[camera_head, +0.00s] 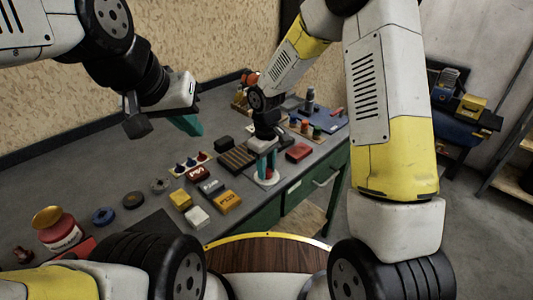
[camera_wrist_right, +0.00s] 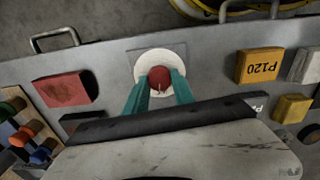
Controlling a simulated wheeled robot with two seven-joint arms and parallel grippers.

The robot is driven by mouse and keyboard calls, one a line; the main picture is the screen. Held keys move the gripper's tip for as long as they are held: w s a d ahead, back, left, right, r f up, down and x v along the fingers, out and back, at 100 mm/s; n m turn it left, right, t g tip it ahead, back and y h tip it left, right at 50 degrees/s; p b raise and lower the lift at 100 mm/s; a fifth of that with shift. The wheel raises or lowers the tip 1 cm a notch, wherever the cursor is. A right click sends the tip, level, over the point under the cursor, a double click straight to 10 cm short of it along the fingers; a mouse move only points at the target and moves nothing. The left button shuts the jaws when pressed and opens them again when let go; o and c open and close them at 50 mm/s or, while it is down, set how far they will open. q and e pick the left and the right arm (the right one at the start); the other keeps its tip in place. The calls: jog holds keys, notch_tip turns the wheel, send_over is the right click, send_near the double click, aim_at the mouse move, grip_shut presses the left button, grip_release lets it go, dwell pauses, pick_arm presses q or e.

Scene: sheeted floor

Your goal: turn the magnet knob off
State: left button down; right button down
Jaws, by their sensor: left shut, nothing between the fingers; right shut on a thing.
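The magnet knob (camera_wrist_right: 159,76) is red and round, with a small pale pointer mark. It sits on a white disc (camera_wrist_right: 146,62) on a square grey plate on the bench. My right gripper (camera_wrist_right: 158,92) points down at it, with a teal finger on each side, shut on the knob. In the head view, my right gripper (camera_head: 266,165) stands over the white disc (camera_head: 267,181) near the bench's front edge, and its fingers mostly hide the knob. My left gripper (camera_head: 187,124) is shut and empty, raised above the bench at the left.
A yellow P120 block (camera_head: 226,201) and other small blocks lie left of the knob. A red box (camera_head: 299,152) lies to its right. A dark ribbed block (camera_head: 237,160) is behind it. A red jar (camera_head: 57,230) stands at the near left. Green drawers (camera_head: 312,188) are below.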

jog(key=shift+n, duration=0.7)
jog(key=c, duration=1.1)
grip_release()
jog(key=shift+o, duration=0.2)
jog(key=shift+r, duration=3.95)
